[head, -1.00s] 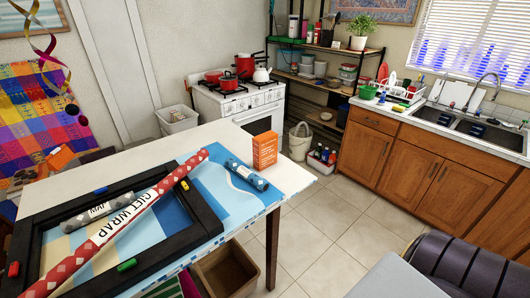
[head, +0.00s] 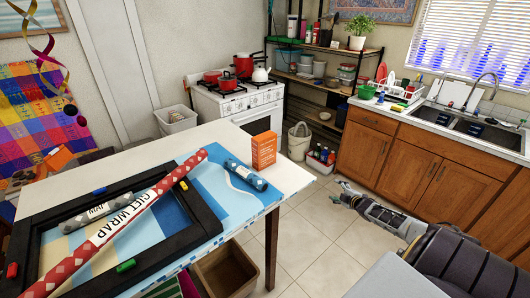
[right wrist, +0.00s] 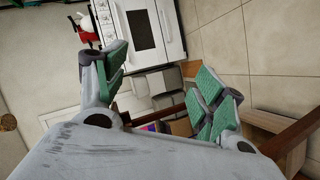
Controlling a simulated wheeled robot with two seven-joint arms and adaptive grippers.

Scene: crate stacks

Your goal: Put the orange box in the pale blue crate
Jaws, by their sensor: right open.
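The orange box (head: 264,151) stands upright near the right edge of the white table, beside a blue patterned roll. My right gripper (head: 340,191) is over the floor to the right of the table, apart from the box. In the right wrist view its green-padded fingers (right wrist: 162,78) are spread wide with nothing between them. I cannot make out a pale blue crate for certain in either view. My left gripper is not in view.
On the table (head: 130,152) lie a black frame (head: 205,211), a long red gift-wrap roll (head: 120,220) and a blue roll (head: 246,175). An open brown box (head: 252,277) is below the table edge. Tiled floor is clear between table and wooden cabinets (head: 405,165).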

